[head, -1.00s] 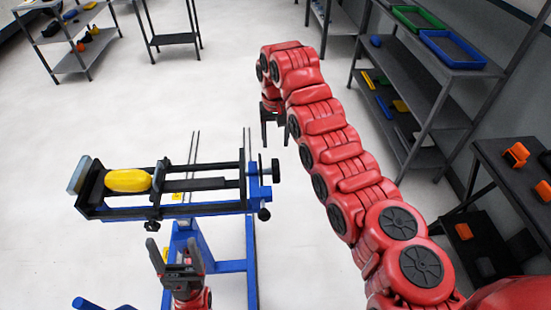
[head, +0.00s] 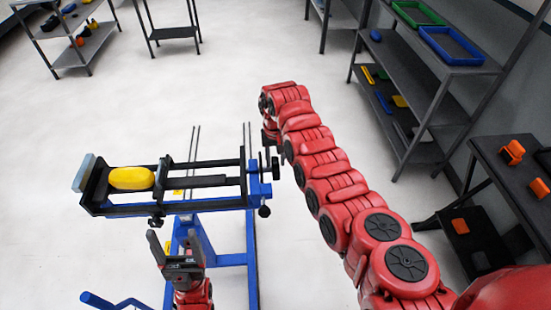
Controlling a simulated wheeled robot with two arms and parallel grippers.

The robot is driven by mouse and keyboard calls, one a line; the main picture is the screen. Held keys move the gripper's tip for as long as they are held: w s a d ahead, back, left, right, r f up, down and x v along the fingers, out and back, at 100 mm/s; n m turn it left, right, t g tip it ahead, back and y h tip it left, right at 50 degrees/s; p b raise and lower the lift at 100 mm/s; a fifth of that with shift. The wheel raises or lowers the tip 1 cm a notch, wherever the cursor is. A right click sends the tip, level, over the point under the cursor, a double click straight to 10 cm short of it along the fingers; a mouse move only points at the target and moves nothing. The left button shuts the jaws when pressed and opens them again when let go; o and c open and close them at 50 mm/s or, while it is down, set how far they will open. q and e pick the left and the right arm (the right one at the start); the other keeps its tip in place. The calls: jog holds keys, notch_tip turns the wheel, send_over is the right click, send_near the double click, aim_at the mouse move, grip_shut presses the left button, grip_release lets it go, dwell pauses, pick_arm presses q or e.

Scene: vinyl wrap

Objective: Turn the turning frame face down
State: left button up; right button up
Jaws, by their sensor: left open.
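The turning frame (head: 205,208) is a black rectangular frame on a blue stand (head: 251,262), in the middle left of the head view. A yellow rounded part (head: 132,178) lies in its left end, next to a pale block (head: 83,173) at the tip. A black knob (head: 271,168) sits at its right end. My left gripper (head: 172,243) is open and empty, below the frame on the near side, its fingers pointing up. My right gripper (head: 270,150) is at the knob end of the frame; its fingers are largely hidden and I cannot tell whether they touch the knob.
Shelves with trays (head: 450,46) stand along the right wall. A dark table (head: 515,175) with orange parts is at the lower right. A grey rack (head: 75,40) is at the far left. The floor beyond the frame is clear.

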grip_shut()
dwell(1.1)
